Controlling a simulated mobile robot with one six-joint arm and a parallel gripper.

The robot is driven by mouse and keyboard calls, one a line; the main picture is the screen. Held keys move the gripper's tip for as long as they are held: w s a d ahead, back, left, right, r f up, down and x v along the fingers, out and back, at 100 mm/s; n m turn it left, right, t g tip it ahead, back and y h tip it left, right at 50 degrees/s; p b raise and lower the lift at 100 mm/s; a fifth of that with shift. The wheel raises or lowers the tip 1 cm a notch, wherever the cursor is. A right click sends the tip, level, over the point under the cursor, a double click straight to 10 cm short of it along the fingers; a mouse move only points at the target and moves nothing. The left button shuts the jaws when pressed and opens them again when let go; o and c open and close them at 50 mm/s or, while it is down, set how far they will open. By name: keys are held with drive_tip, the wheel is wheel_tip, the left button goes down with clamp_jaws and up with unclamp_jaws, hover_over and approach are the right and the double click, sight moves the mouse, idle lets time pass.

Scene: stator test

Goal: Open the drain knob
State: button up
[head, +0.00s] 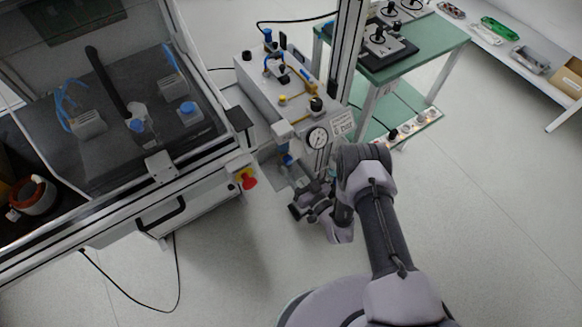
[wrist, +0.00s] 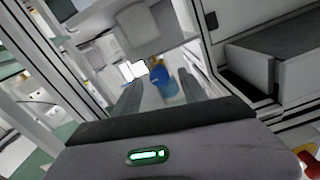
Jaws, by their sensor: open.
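A blue knob (wrist: 163,83), apparently the drain knob, hangs below a small brass-coloured fitting in the wrist view. In the head view, a small blue part (head: 286,159) shows under the front of the pneumatic unit, beside the round pressure gauge (head: 317,138). My gripper (wrist: 158,82) is open, with a grey finger on either side of the blue knob in the picture. I cannot tell whether the knob is fully between the fingers or still beyond the tips. No contact is visible. In the head view my gripper (head: 303,196) is low, just below the unit, and partly hidden by my wrist.
A glass-walled test cabinet (head: 120,110) stands at left, with a red emergency stop (head: 246,179) on its near corner. A green-topped cart (head: 440,45) with joystick devices stands behind at right. A loose black cable (head: 178,270) lies on the floor. The floor at right is clear.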

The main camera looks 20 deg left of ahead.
drive_tip(key=shift+x, duration=1.25)
clamp_jaws()
drive_tip(key=shift+n, duration=0.3)
drive_tip(key=n+p, duration=0.1)
drive_tip(key=n, duration=0.2)
drive_tip(key=shift+r+n, duration=0.1)
drive_tip(key=shift+n, duration=0.2)
drive_tip(key=shift+d+n+p, duration=0.1)
drive_tip(key=shift+n+p, duration=0.75)
drive_tip(key=shift+n, duration=1.45)
unclamp_jaws()
